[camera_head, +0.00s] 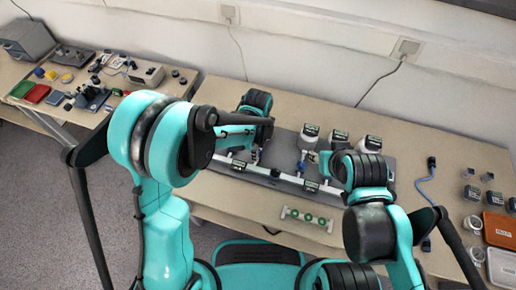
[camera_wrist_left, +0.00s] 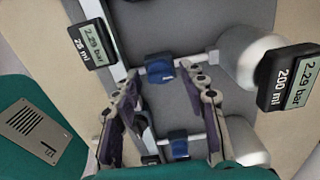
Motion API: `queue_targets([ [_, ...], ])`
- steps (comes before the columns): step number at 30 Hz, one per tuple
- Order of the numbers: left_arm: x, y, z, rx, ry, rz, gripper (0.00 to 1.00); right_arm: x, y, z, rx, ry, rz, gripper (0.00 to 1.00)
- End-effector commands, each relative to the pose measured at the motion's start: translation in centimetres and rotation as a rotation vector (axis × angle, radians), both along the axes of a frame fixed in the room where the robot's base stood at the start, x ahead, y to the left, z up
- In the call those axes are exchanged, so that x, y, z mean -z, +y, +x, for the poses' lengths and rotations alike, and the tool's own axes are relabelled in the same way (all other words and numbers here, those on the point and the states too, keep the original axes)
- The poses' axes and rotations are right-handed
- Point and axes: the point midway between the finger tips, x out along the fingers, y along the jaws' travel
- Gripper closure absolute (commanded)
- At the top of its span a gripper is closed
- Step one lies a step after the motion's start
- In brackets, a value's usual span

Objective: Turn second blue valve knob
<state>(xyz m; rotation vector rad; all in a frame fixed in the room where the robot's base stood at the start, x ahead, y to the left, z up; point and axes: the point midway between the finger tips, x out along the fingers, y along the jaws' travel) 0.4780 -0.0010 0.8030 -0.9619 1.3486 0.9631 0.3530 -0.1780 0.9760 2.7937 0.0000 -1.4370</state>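Two blue valve knobs sit on white pipes over a grey board (camera_head: 290,143). In the left wrist view, one blue knob (camera_wrist_left: 160,68) lies by the fingertips, within the gap between them. The other blue knob (camera_wrist_left: 180,145) is lower, also seen between the fingers and partly hidden. My left gripper (camera_wrist_left: 159,76) is open; I cannot tell if it touches a knob. In the head view, my left gripper (camera_head: 255,154) is over the board's left part, mostly behind its arm. A blue knob (camera_head: 301,166) shows right of it. My right gripper (camera_head: 325,163) is small and partly hidden by its arm.
Black gauges, one reading 2.29 bar and 200 ml (camera_wrist_left: 290,78), and white vessels stand close beside the left fingers. A green-buttoned strip (camera_head: 307,218) lies at the table's front. A blue cable (camera_head: 428,172) and small containers lie at right.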

Motion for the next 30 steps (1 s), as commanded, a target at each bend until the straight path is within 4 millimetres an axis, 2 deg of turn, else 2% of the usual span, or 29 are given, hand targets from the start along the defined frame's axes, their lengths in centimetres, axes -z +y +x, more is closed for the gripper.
queue_targets([
  [8,-0.1,0.0,0.0,-0.001,-0.001,0.000,0.53,0.0,0.0,0.0,0.000,0.000,0.000,0.60],
  [11,-0.7,0.0,0.0,-0.001,-0.001,0.000,0.53,0.0,0.0,0.0,0.000,0.000,0.000,0.60],
  [14,-2.1,0.0,0.0,-0.001,-0.001,0.000,0.53,0.0,0.0,0.0,0.000,0.000,0.000,0.60],
  [24,-9.3,0.0,0.0,-0.001,-0.001,0.000,0.53,0.0,0.0,0.0,0.000,0.000,0.000,0.60],
  [30,-11.6,0.0,0.0,0.000,0.000,0.000,0.53,0.0,0.0,0.0,0.000,0.000,0.000,0.60],
])
